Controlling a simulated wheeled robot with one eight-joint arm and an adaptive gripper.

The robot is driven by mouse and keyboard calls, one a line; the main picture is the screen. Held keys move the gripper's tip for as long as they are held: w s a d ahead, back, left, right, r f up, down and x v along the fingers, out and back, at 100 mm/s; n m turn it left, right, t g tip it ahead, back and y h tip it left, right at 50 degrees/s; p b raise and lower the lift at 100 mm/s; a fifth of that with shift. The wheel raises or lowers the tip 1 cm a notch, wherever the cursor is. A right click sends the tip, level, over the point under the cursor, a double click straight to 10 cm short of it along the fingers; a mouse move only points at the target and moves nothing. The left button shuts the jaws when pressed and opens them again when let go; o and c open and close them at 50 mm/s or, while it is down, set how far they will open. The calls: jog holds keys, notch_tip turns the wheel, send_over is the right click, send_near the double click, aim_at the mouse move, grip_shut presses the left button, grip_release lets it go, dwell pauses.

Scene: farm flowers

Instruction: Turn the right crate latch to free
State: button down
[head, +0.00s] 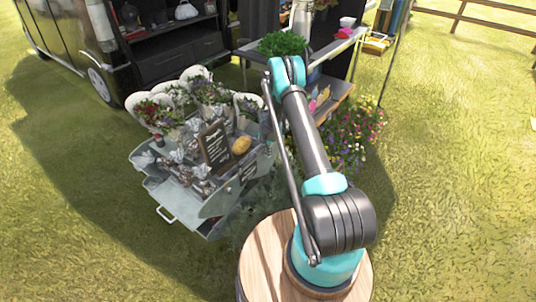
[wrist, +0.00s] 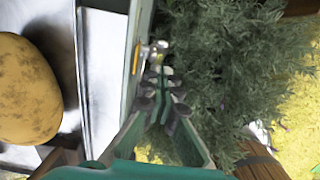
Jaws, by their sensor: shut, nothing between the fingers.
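A small metal latch with a yellowish part (wrist: 155,48) sits at the edge of a pale green-grey crate panel (wrist: 137,40) in the wrist view. My gripper (wrist: 162,78) is shut and empty, its fingertips just below the latch in the picture. I cannot tell whether they touch it, or which way the latch is turned. In the head view the grey-green crate (head: 213,203) stands left of my arm. The latch and my gripper are not discernible there.
A potato (wrist: 27,90) lies left of the panel and also shows in the head view (head: 241,145). Feathery green foliage (wrist: 225,75) crowds the right side. A dark sign (head: 215,144) and flower bouquets (head: 207,92) stand on the crate. Open grass lies in front.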

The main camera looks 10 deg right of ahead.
jog(key=shift+f, duration=0.35)
dwell(0.4)
jog(key=shift+f, duration=0.1)
jog(key=shift+s+a+f, duration=0.35)
jog(key=shift+f, duration=0.25)
jog(key=shift+f, duration=0.25)
jog(key=shift+r, duration=0.2)
dwell(1.5)
